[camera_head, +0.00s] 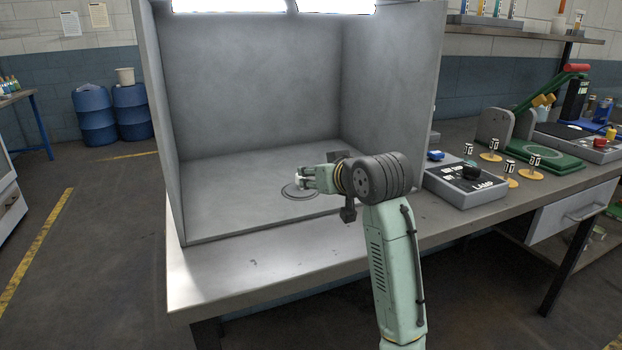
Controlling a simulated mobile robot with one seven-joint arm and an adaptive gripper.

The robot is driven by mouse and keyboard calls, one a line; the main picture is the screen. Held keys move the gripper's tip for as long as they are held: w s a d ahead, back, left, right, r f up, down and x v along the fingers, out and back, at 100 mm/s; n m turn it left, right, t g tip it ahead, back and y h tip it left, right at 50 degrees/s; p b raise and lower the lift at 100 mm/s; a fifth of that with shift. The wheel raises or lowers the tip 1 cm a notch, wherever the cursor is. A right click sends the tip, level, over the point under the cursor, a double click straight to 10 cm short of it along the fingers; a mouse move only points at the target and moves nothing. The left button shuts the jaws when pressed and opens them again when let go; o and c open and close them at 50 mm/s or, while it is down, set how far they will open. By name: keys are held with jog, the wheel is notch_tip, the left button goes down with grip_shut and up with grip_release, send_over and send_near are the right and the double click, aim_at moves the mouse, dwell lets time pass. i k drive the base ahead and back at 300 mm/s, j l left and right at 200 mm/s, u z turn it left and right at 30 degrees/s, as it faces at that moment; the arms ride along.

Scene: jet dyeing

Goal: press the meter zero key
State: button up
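No key marked zero can be read in this view. A grey box (583,148) at the far right carries small coloured parts, among them a red one (611,133); I cannot tell whether it is the meter. My gripper (301,181) is inside the open grey booth, low over a ring mark (300,194) on the booth floor, pointing left. It is well to the left of the grey box. A small pale patch shows at its fingertips. The fingers are too small to tell whether they are open or shut.
The grey booth's walls (393,90) surround my gripper at the back and sides. To the right stand a control box (465,187) marked LAMP, several yellow discs with labelled tags (490,157), and a green press-like stand (545,157). The table's front strip (260,268) is clear.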

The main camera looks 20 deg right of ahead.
aim_at(434, 154)
jog(key=z, duration=1.35)
